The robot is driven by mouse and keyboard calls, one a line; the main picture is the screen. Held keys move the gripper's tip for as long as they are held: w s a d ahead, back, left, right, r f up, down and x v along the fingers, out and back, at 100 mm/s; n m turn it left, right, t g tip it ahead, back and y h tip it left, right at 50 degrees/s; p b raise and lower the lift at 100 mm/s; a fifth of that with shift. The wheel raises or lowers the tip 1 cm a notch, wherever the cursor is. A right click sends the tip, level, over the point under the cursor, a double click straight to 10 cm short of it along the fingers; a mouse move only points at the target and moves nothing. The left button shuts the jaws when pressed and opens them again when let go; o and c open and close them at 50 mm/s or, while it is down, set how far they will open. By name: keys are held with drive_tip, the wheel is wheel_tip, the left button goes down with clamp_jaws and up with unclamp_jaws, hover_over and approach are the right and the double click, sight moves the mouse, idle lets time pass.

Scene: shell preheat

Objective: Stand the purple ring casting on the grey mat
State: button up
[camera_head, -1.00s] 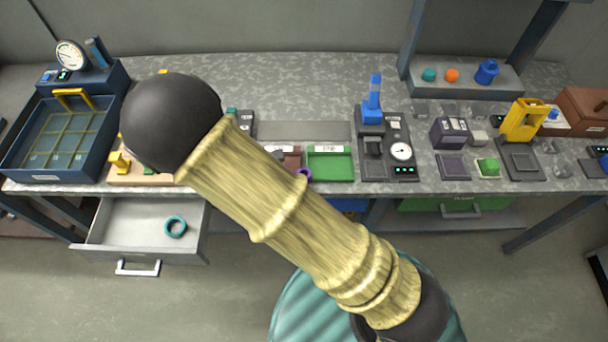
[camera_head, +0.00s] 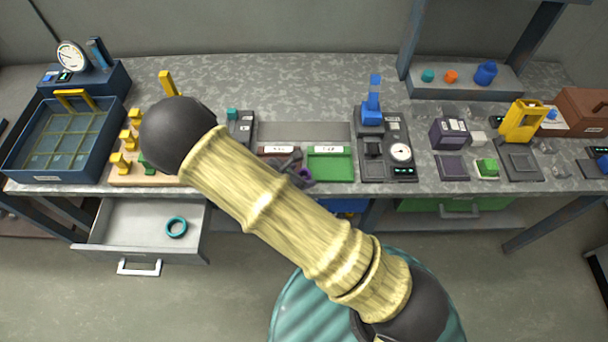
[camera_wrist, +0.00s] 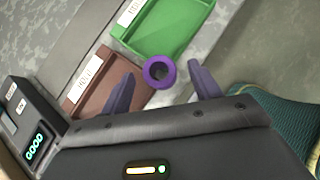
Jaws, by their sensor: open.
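The purple ring casting (camera_wrist: 159,72) shows in the wrist view between my two spread fingers, with a gap on either side. Its hole faces the camera. It also shows in the head view (camera_head: 305,174), partly hidden, at the front of the bench by the brown and green trays. I cannot tell what it rests on. My gripper (camera_wrist: 163,87) is open and empty around the ring; in the head view it is a small dark shape (camera_head: 295,168) beside the ring. A flat grey rectangle (camera_head: 303,131), which looks like the grey mat, lies bare behind the trays.
The green tray (camera_head: 330,165) and brown tray (camera_wrist: 97,84) look empty. A dark device with a "GOOD" display (camera_wrist: 36,146) is at the left in the wrist view. A gauge station (camera_head: 401,152) stands right of the trays. An open drawer (camera_head: 139,217) holds a teal ring (camera_head: 176,227).

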drive_tip(key=shift+x, duration=1.45)
drive_tip(key=c, duration=1.2)
drive_tip(key=shift+o, duration=0.2)
wheel_tip(320, 180, up, 18)
